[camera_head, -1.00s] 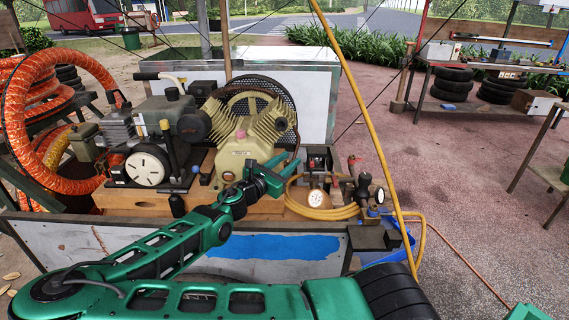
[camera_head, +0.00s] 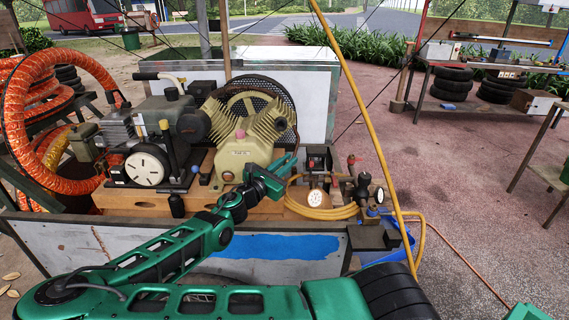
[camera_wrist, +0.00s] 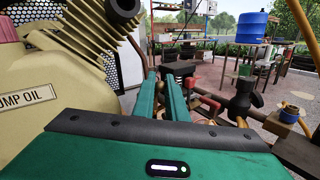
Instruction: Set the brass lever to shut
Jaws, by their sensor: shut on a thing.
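My gripper (camera_head: 284,168) is in front of the compressor's right side, just left of the coiled yellow hose. In the wrist view its two green fingers (camera_wrist: 165,95) reach forward nearly parallel, with a narrow gap between them. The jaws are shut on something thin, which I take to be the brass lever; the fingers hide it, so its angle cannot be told. The cream pump body (camera_head: 240,152) is close on the left, and fills the left of the wrist view (camera_wrist: 60,85).
A red-handled valve (camera_wrist: 208,103) and a dark fitting (camera_wrist: 243,97) are close right of the fingers. The gauge (camera_head: 315,199) and yellow hose coil (camera_head: 322,212) lie right of my gripper. A slanting yellow hose (camera_head: 362,120) crosses farther right. Open paving lies beyond.

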